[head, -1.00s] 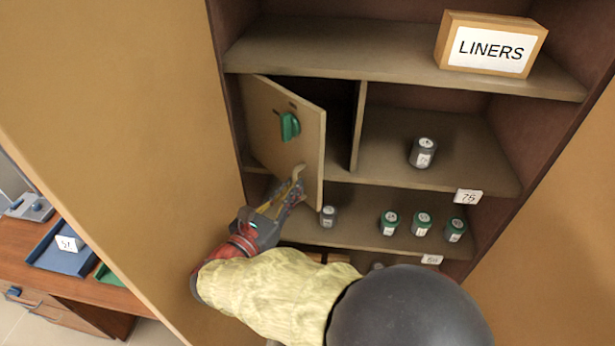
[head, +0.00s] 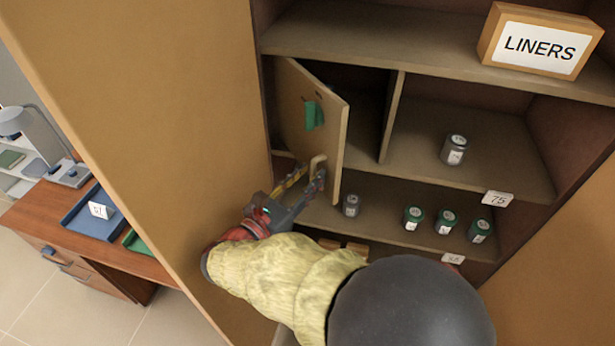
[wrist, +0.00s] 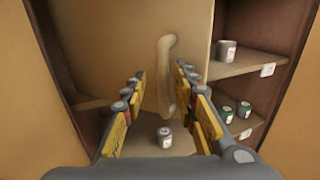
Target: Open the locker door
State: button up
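The locker door (head: 308,135) is a small tan door in the tall cabinet. It stands ajar, hinged at its left, and dark interior shows behind its free edge. It bears a green latch knob (head: 314,115) and a pale curved handle (head: 318,165) low near its free edge. My gripper (head: 306,177) is in front of the handle with its fingers spread. In the wrist view the handle (wrist: 165,75) stands upright between the parted fingertips (wrist: 160,85), with a gap to each side. I cannot tell whether either finger touches it.
A grey jar (head: 454,150) stands in the compartment on the right. Another grey jar (head: 351,205) and several green-lidded jars stand on the shelf below. A LINERS box (head: 540,41) is on the upper shelf. A large cabinet door (head: 150,120) stands open at left, a desk (head: 75,235) beyond it.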

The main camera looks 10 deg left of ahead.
jog(key=shift+s, duration=0.15)
jog(key=v, duration=1.1)
jog(key=shift+s+a, duration=0.25)
jog(key=shift+s, duration=0.1)
jog(key=shift+c, duration=1.2)
